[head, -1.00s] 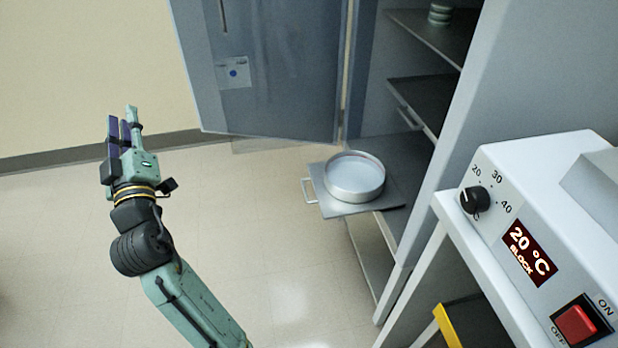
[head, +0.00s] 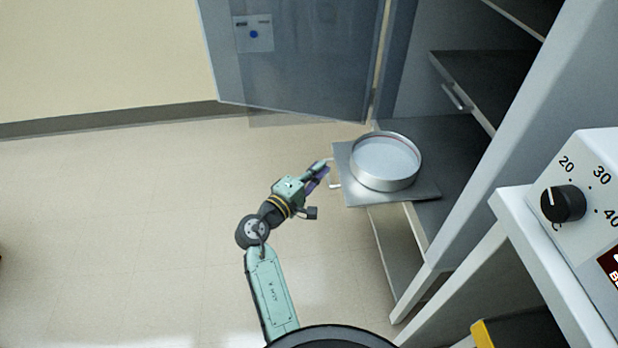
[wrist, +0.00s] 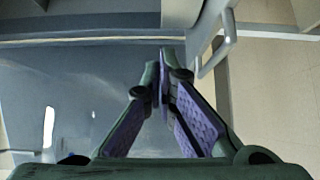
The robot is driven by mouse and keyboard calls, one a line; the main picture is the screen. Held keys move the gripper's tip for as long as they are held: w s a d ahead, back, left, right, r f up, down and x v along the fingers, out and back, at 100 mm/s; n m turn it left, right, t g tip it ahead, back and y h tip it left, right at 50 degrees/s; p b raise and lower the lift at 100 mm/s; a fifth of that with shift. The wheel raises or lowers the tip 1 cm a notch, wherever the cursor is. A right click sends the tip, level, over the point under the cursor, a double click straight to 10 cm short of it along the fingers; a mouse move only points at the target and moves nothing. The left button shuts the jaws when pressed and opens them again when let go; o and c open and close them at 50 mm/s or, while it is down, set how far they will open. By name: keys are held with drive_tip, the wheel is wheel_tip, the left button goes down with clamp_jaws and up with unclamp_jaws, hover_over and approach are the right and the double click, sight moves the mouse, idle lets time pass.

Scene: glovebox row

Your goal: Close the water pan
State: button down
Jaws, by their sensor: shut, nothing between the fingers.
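The water pan (head: 384,163) is a round silvery pan holding pale liquid. It sits on a flat grey pull-out tray (head: 346,190) that sticks out of the open cabinet. A pale handle (head: 335,182) is on the tray's left edge; a pale handle (wrist: 228,35) also shows at the upper right in the wrist view. My gripper (head: 322,170) is shut and empty, just left of the tray handle, its fingers pointing toward it. In the wrist view my gripper's fingertips (wrist: 166,65) meet, a little left of and below the handle. I cannot tell whether they touch it.
The cabinet door (head: 300,65) stands open behind the tray. Shelves (head: 485,85) are inside the cabinet. A white heater block with a dial (head: 563,203) stands on a bench at the right. The floor (head: 130,230) at the left is clear.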

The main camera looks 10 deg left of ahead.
sight(339, 174)
drive_tip(key=shift+w+d+p, duration=0.15)
drive_tip(key=shift+w+d, duration=0.95)
drive_tip(key=shift+d, duration=0.25)
drive_tip(key=shift+w+d+p, duration=0.15)
drive_tip(key=shift+w+d, duration=0.9)
drive_tip(key=shift+d, duration=0.25)
drive_tip(key=w+d+p, duration=0.2)
drive_tip(key=w+d, duration=0.1)
drive_tip(key=d, duration=0.6)
drive_tip(key=w+d+p, duration=0.2)
drive_tip(key=w+d, duration=0.1)
drive_tip(key=d, duration=0.7)
drive_tip(key=w+d+p, duration=0.2)
drive_tip(key=w+d, duration=0.1)
drive_tip(key=d, duration=0.6)
drive_tip(key=shift+w+d+p, duration=0.1)
drive_tip(key=shift+d+p, duration=0.1)
drive_tip(key=shift+p, duration=0.15)
drive_tip(key=shift+d+r, duration=0.1)
